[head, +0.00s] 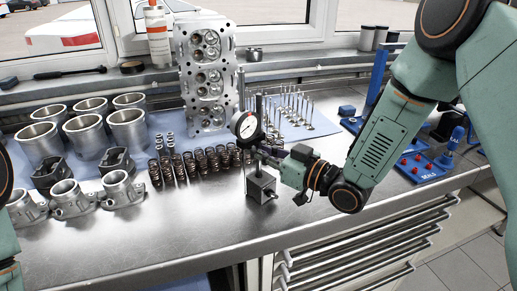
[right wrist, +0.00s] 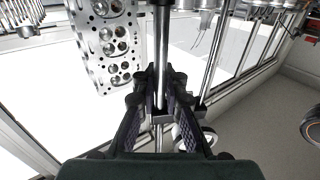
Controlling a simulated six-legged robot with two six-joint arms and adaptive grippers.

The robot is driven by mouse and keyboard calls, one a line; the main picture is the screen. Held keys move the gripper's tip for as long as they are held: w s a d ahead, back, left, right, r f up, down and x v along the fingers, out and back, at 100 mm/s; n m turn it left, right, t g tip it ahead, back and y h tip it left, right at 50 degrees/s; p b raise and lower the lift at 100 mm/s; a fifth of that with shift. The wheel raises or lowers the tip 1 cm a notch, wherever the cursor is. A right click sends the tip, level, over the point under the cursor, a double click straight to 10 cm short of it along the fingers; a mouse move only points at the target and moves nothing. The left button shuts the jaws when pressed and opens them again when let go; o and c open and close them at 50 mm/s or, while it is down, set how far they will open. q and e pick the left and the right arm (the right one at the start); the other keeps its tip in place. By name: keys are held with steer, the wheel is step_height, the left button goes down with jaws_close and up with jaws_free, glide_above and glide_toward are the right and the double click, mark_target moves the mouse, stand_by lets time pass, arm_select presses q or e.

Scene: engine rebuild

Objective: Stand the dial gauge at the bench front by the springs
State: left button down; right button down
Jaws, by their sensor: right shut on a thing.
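The dial gauge (head: 245,125) has a white round face on an upright steel post with a dark block base (head: 261,187). It is at the bench front, just right of the row of dark springs (head: 200,163). I cannot tell whether the base touches the bench. My right gripper (head: 258,152) is shut on the post, below the dial. In the right wrist view the fingers (right wrist: 160,92) close around the steel post (right wrist: 161,45), and the dial (right wrist: 207,136) shows partly behind the right finger. My left gripper is out of view; only parts of my left arm show.
A cylinder head (head: 207,75) stands behind the springs on a blue mat. Valves (head: 290,105) stand behind the gauge to the right. A blue seals tray (head: 420,168) is at right. The bench front (head: 190,215) is clear.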

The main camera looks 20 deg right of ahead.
steer(key=shift+w+a+r, duration=0.1)
steer(key=shift+r, duration=0.05)
steer(key=shift+s+d+r, duration=0.1)
steer(key=shift+s+d, duration=0.1)
steer(key=shift+d, duration=0.1)
steer(key=shift+w+a+f, duration=0.15)
steer(key=shift+a+f, duration=0.05)
steer(key=shift+d+f, duration=0.1)
steer(key=shift+d, duration=0.05)
steer(key=c, duration=1.6)
jaws_free()
steer(key=shift+o, duration=1.3)
steer(key=shift+s+f, duration=0.1)
steer(key=shift+s, duration=0.1)
